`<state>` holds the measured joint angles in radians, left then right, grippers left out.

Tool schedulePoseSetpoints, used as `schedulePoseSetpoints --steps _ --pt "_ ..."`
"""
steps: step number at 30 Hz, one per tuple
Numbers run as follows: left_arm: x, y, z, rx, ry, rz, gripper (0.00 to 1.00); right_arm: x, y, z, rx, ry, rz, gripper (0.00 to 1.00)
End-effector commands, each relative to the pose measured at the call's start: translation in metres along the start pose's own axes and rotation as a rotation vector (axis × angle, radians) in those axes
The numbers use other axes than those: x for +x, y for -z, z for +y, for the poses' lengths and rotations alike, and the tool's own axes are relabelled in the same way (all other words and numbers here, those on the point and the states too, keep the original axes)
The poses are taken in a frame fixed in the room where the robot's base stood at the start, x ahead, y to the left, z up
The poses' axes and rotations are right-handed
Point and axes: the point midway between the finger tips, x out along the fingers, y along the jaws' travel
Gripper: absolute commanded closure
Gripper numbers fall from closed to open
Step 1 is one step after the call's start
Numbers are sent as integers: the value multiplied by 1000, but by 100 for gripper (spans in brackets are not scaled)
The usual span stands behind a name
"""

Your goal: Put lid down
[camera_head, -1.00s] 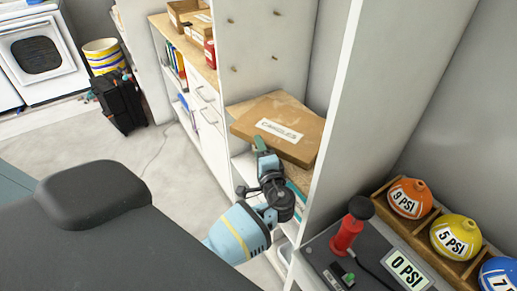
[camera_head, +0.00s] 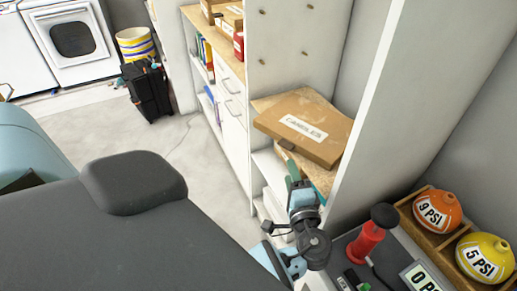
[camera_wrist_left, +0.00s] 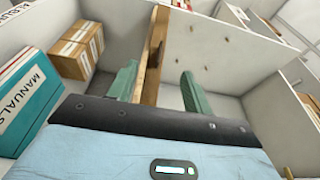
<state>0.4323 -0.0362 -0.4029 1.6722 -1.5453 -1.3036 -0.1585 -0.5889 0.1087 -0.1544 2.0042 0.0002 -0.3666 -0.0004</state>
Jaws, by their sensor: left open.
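My right gripper is not in view.
White shelf panels stand behind and right of the lid. A red pump (camera_head: 369,240) and orange (camera_head: 437,212) and yellow (camera_head: 484,257) balls are at the right. In the left wrist view, a manuals box (camera_wrist_left: 32,100) and a cardboard box (camera_wrist_left: 76,50) stand left. Open floor lies left.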

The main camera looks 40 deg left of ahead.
Motion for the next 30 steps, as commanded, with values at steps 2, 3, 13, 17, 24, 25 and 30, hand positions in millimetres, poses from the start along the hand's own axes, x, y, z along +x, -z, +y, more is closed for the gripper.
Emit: schedulePoseSetpoints --steps 2,3,13,17,24,25,30 --pt "0 0 0 0 0 0 50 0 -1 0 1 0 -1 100" --pt "0 0 0 0 0 0 50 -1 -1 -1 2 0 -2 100" --pt "-27 -33 96 -17 -296 126 50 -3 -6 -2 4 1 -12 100" --pt "-72 -72 170 -97 -581 217 50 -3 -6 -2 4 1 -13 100" --pt "-175 -153 243 -385 -1042 262 50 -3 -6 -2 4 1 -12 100" --pt "-187 -163 246 -430 -1091 257 50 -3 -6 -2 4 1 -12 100" --pt "-240 -211 246 -682 -1287 192 50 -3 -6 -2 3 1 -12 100"
